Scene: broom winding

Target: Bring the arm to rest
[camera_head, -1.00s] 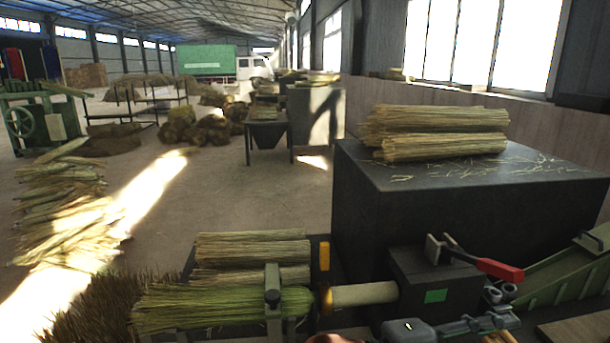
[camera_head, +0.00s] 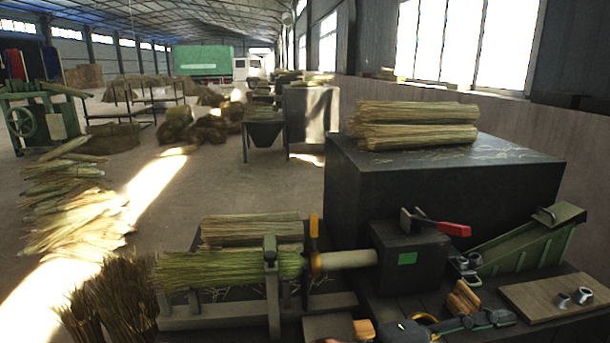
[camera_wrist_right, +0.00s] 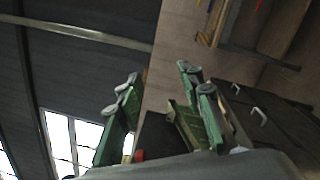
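In the head view a green straw bundle (camera_head: 215,270) lies level on the bench, behind an upright grey post (camera_head: 271,285). A pale wooden handle (camera_head: 348,259) runs from it to a dark box (camera_head: 425,258) with a green label.
A dark block (camera_head: 440,180) bears straw bundles (camera_head: 420,122). A red-handled lever (camera_head: 445,227), green sloped stand (camera_head: 525,240), wooden board (camera_head: 545,295) and loose tools crowd the bench's right side. Brown bristles (camera_head: 110,300) stand at lower left. The wrist view is tilted, with windows (camera_wrist_right: 72,140) at left.

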